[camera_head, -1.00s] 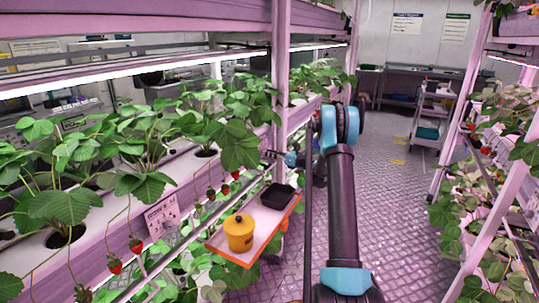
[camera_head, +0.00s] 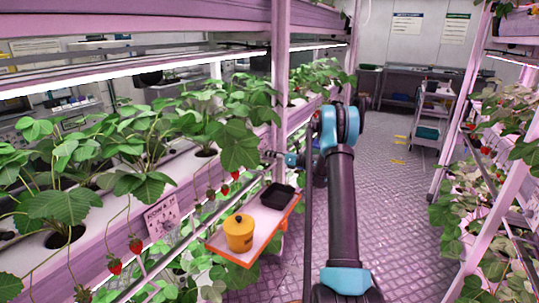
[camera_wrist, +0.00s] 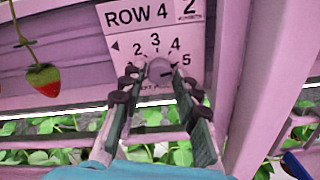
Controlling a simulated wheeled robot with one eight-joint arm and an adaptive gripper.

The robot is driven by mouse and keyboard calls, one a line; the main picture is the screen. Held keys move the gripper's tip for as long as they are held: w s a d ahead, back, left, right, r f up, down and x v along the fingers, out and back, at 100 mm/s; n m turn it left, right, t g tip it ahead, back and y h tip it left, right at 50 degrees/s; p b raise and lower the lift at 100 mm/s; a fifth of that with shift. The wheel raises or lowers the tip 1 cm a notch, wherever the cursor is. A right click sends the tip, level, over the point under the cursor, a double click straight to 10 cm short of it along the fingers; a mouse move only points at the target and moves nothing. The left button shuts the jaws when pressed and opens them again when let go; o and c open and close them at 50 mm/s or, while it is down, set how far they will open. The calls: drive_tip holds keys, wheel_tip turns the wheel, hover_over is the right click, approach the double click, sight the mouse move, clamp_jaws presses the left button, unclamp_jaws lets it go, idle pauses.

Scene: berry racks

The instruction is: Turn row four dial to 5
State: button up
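The row four dial (camera_wrist: 160,70) is a small round grey knob on a white plate (camera_wrist: 115,20) printed "ROW 4", seen in the wrist view. Numbers 2, 3, 4 and 5 arc around it. A short dark mark on the knob appears to point right, toward the 5 side. My gripper (camera_wrist: 154,72) has one dark fingertip on each side of the knob, with a visible gap at the left; contact on the right is unclear. In the head view my gripper (camera_head: 275,156) is at the rack's front rail, beside the upright post. The dial cannot be made out there.
A strawberry (camera_wrist: 43,78) hangs left of the plate. A pink post (camera_wrist: 278,80) stands close on the right. The aisle floor (camera_head: 400,200) is clear.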

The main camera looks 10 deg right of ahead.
drive_tip(key=shift+o, duration=0.8)
drive_tip(key=v, duration=1.2)
